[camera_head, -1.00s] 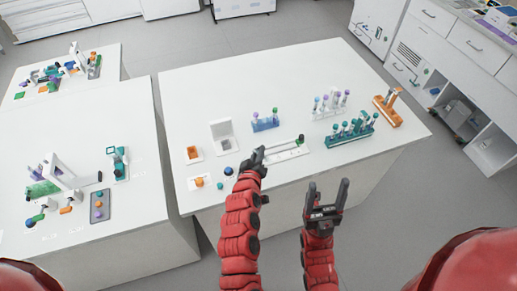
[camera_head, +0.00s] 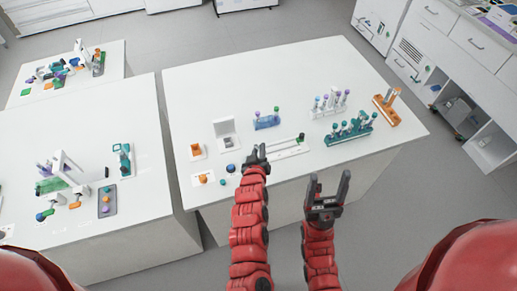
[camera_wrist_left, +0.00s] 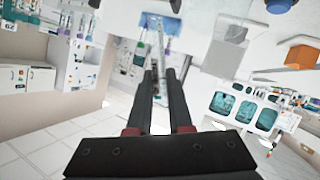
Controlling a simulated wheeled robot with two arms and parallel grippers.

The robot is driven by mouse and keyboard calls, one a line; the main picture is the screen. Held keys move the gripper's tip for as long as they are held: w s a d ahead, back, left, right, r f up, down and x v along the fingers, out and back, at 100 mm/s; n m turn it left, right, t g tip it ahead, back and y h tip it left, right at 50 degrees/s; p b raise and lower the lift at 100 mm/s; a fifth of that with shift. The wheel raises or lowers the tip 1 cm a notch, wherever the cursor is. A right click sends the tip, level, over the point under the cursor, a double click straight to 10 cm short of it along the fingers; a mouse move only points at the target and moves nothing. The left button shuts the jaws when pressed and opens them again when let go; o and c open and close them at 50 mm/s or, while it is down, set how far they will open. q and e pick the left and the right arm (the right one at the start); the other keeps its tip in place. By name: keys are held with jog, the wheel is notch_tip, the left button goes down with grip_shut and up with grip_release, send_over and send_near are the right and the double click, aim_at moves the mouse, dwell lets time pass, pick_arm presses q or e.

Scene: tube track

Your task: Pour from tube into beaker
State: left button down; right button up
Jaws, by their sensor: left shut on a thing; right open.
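My left gripper (camera_head: 256,156) is shut over the front part of the middle table. In the left wrist view its dark fingers (camera_wrist_left: 163,75) close on a thin, clear tube (camera_wrist_left: 160,45) that extends away between them. In the head view a thin, pale bar with a green end (camera_head: 301,137) runs right from near this gripper; I cannot tell whether it is the held tube. My right gripper (camera_head: 325,190) is open and empty, in front of the table's edge. I cannot make out a beaker for certain.
A blue rack (camera_head: 266,122), a pale rack with purple-capped tubes (camera_head: 328,105), a teal rack (camera_head: 348,133) and an orange holder (camera_head: 386,110) stand on the table (camera_head: 230,85). The table's back is clear.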

pick_arm(q)
jog(key=shift+d+m+y, duration=0.3)
jog(key=shift+d+f+b, duration=0.15)
jog(key=shift+f+b, duration=0.05)
jog(key=shift+b, duration=0.2)
jog(key=shift+d+m+b, duration=0.35)
jog(key=shift+m+b, duration=0.05)
jog(key=d+m+y+b, duration=0.1)
jog(key=b, duration=0.3)
jog(key=shift+d, duration=0.1)
jog(key=shift+r+m+y+b, duration=0.2)
jog(key=shift+m+y+b, duration=0.1)
jog(key=shift+b, duration=0.15)
jog(key=shift+r, duration=0.1)
